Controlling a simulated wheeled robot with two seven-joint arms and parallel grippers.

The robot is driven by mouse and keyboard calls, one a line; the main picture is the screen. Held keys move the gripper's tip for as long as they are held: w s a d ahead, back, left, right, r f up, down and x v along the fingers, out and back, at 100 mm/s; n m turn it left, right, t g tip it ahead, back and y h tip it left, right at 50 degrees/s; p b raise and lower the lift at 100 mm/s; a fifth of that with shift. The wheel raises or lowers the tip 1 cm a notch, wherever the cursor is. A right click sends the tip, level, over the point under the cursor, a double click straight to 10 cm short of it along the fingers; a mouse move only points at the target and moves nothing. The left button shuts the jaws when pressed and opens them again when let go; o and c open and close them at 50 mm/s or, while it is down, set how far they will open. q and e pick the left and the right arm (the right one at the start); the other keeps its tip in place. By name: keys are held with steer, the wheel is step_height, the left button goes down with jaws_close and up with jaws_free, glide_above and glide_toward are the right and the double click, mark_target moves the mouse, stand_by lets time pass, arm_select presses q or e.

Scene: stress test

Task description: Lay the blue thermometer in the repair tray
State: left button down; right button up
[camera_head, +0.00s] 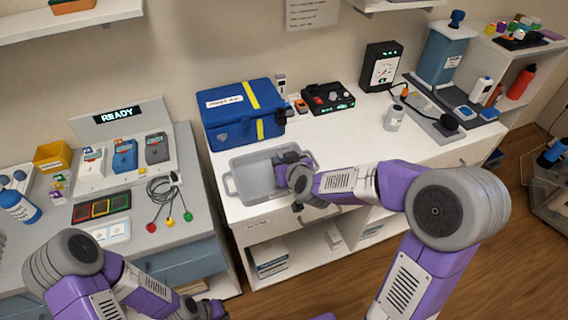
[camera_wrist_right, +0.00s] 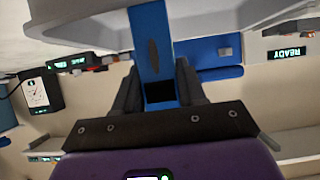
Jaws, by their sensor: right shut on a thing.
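The repair tray, a grey open tray (camera_head: 252,178) with side handles, lies on the white bench in the head view. My right gripper (camera_head: 284,160) is over its right part, pointing down. In the right wrist view, my right gripper (camera_wrist_right: 160,95) is shut on a blue bar-shaped thing with a dark patch, which looks like the blue thermometer (camera_wrist_right: 149,30). The tray's pale grey wall (camera_wrist_right: 90,22) is close by it there. In the head view my wrist hides the thermometer. My left gripper (camera_head: 212,309) is at the bottom edge, partly cut off; its jaws are unclear.
A blue case (camera_head: 235,125) stands just behind the tray. On the left bench, a dock (camera_head: 122,170) holds several handheld devices. The white bench is clear to the tray's right.

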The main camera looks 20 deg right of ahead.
steer(key=shift+r, duration=0.15)
steer(key=shift+f, duration=0.2)
steer(key=o, duration=1.1)
steer(key=shift+c, duration=0.2)
steer(key=shift+r, duration=0.1)
steer(key=shift+r, duration=0.2)
steer(key=p+v, duration=0.1)
steer(key=v, duration=1.1)
steer(key=shift+f, duration=0.15)
